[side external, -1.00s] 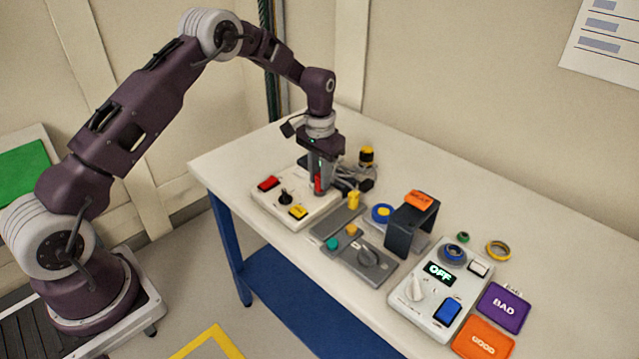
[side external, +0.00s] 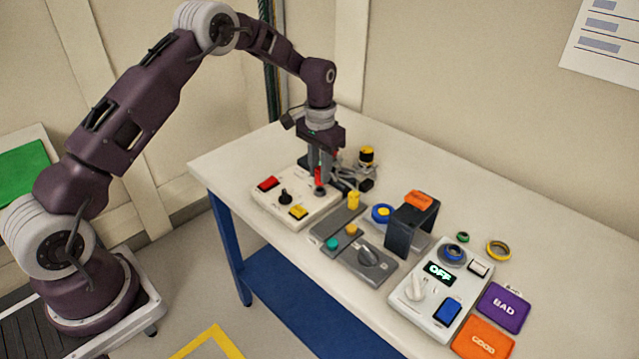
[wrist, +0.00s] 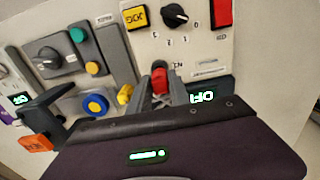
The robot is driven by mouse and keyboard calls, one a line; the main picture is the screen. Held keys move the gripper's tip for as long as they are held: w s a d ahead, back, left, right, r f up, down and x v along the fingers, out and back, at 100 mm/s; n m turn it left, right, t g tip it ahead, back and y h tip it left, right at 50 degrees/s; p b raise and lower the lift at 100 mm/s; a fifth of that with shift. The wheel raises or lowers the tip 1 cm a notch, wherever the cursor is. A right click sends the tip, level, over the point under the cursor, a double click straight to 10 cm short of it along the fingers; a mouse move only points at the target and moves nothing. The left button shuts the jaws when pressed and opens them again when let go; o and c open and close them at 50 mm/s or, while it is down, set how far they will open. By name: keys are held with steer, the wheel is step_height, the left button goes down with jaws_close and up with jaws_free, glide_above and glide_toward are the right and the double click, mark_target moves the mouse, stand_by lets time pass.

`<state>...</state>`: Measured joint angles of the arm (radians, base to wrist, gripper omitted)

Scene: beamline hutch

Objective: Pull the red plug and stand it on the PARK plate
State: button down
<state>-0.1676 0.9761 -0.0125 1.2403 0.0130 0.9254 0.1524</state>
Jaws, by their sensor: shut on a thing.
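The red plug (side external: 318,176) is between the fingers of my gripper (side external: 320,172), which is shut on it. In the wrist view the red plug (wrist: 160,80) shows between the two grey fingers (wrist: 161,91). A round dark socket (side external: 320,190) shows just below the plug on the white panel (side external: 290,215). The plug looks upright and slightly above the socket, but a clear gap is hard to make out. No PARK label is legible. A grey plate (side external: 325,230) beside the panel has a yellow piece (side external: 353,200) at its far end.
The panel also has a red button (side external: 268,184), a black knob (side external: 285,197) and a yellow switch (side external: 298,212). Cables (side external: 345,180) lie behind the gripper. A dark stand (side external: 410,230) and an OFF box (side external: 438,290) are to the right. The table's back right is clear.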

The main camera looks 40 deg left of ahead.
steer(key=shift+r, duration=2.55)
steer(key=shift+s+d, duration=0.1)
steer(key=shift+d, duration=0.05)
steer(key=s+d, duration=0.6)
steer(key=d, duration=0.1)
steer(key=f, duration=1)
steer(key=shift+s+d, duration=0.2)
steer(key=shift+d, duration=0.15)
steer(key=shift+r, duration=0.1)
